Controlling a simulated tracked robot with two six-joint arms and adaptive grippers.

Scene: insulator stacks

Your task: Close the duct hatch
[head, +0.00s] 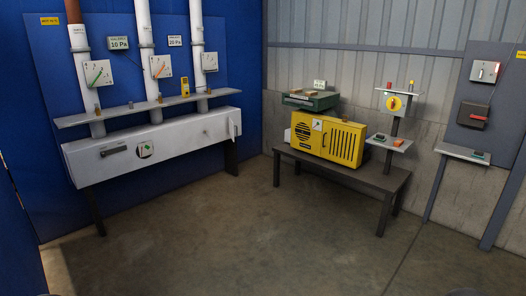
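A long pale grey duct (180,150) stands on dark legs along the blue wall at the left. Its front carries a dark slot-like handle (113,152) and a round gauge (145,150). Near its right end, a narrow upright pale panel (231,129) seems to stand out from the front, with a small fitting (207,133) to its left. It looks like a hatch, but how far it is open is too small to tell. Neither of my grippers shows clearly in the head view.
A small shelf (462,154) stands at the right. The concrete floor in front is clear.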

